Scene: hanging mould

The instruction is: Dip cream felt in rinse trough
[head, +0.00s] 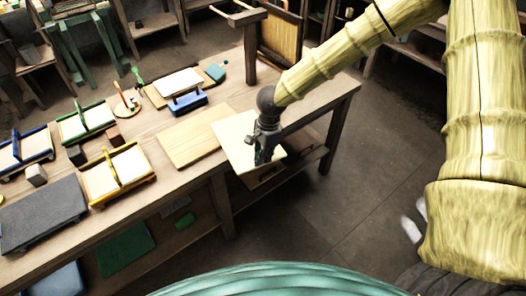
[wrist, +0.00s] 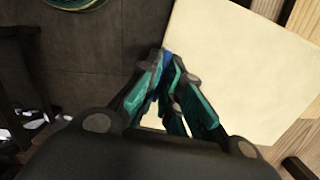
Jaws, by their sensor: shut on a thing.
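The cream felt (head: 236,133) is a flat pale sheet at the table's right front part, jutting past the front edge. My gripper (head: 265,150) is shut on it near its lower right part, the fingers partly hidden by the wrist. In the wrist view the sheet (wrist: 245,70) fills the upper right, with my gripper's teal fingers (wrist: 172,75) over its left edge. A bit of blue shows between the fingertips; I cannot tell what it is. No trough is clearly recognisable; a blue box-like thing (head: 187,102) stands behind the boards.
The wooden table (head: 150,190) holds a bare pale board (head: 193,136) left of the felt. Moulds with yellow (head: 118,177), green (head: 86,123) and blue (head: 27,151) frames and a dark grey slab (head: 42,212) lie further left. An upright post (head: 250,50) stands behind.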

